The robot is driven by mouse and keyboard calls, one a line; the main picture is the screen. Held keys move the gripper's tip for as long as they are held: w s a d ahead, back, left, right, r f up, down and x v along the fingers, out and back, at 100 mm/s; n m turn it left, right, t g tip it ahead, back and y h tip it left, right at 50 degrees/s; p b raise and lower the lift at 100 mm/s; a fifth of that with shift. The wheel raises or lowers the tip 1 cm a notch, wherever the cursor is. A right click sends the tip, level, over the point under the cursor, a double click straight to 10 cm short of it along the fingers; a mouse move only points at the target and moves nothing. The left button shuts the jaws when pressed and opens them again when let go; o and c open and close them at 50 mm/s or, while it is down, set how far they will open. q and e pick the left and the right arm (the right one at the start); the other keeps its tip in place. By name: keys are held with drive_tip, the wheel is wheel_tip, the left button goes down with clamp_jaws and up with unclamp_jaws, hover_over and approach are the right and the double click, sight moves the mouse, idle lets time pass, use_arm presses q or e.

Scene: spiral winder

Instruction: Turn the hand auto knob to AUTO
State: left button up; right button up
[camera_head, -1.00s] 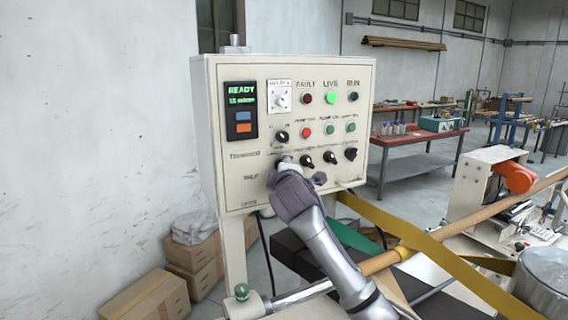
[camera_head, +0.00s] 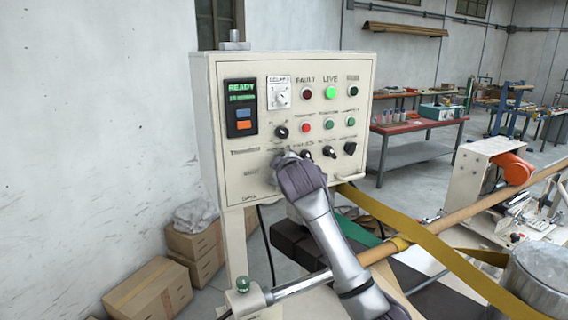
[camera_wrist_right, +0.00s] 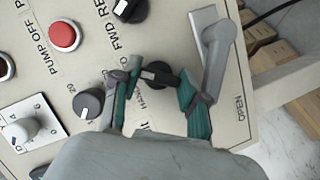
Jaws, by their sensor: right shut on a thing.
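The hand auto knob (camera_wrist_right: 158,76) is a black selector knob on the cream control panel (camera_head: 232,178). In the right wrist view it sits between the two fingers of my right gripper (camera_wrist_right: 160,82), beside a partly covered label that seems to read HAND. The gripper is shut on it. Which way the knob's pointer faces is hard to tell. In the head view my right gripper (camera_head: 284,158) is at the lower left of the panel's knob row and hides this knob. My left gripper is not in view.
Close by are other black knobs (camera_head: 329,152), a red button (camera_wrist_right: 64,36), a dial (camera_wrist_right: 88,104) and a grey door handle (camera_wrist_right: 216,55). A yellow belt (camera_head: 425,248) and a roller bar (camera_head: 375,255) lie below right. Cardboard boxes (camera_head: 150,289) stand on the floor.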

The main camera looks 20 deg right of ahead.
drive_tip(key=shift+f, duration=0.15)
drive_tip(key=o, duration=1.1)
drive_tip(key=shift+o, duration=0.2)
drive_tip(key=v, duration=1.2)
drive_tip(key=shift+d, duration=0.1)
